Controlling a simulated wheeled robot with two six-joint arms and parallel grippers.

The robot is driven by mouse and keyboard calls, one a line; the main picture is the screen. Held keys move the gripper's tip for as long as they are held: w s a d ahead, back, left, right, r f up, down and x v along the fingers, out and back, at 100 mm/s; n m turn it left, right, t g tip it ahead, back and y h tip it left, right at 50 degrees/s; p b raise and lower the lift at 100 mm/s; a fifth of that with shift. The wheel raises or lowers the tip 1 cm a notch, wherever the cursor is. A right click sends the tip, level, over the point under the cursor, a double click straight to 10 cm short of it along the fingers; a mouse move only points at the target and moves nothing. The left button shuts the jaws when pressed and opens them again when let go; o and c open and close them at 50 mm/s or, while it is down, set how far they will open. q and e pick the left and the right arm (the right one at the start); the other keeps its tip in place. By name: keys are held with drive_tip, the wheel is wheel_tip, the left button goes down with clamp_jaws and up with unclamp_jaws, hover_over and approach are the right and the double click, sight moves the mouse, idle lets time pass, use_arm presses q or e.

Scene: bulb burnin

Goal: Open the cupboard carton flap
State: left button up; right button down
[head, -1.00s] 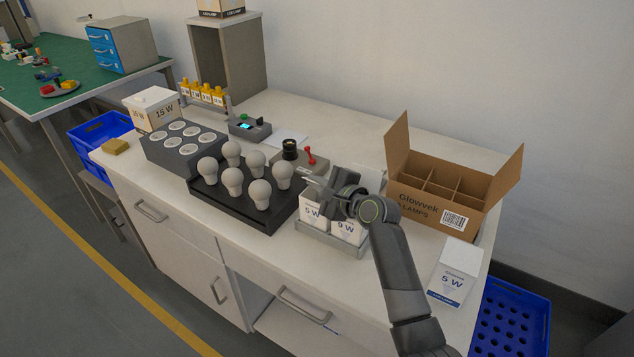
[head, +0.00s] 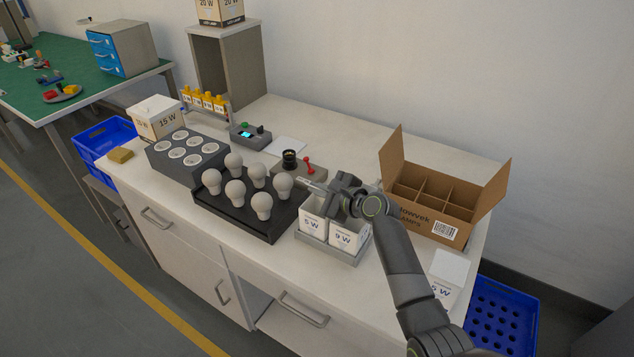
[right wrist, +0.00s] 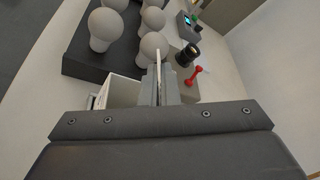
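A brown carton marked 20 W (head: 220,12) stands on a tall grey cupboard (head: 232,62) at the back of the bench. The head view cuts off its top, so its flap is hidden. My right gripper (head: 310,184) is far from it, in front and to the right, above the small white 5 W and 9 W boxes (head: 348,238). My left gripper is not in view.
Several bulbs stand in a black tray (head: 222,222). A tester with a red lever (head: 308,164) is near my right gripper. A large open divided carton (head: 445,229) is at the right. The back strip of the bench (head: 345,140) is clear.

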drive_tip(key=shift+w+d+r+m+p, duration=0.2)
drive_tip(key=shift+m+p, duration=0.1)
drive_tip(key=shift+p, duration=0.1)
drive_tip(key=c, duration=1.6)
unclamp_jaws()
drive_tip(key=shift+c, duration=0.2)
drive_tip(key=v, duration=1.7)
drive_tip(key=shift+d+b, duration=0.2)
drive_tip(key=shift+b, duration=0.1)
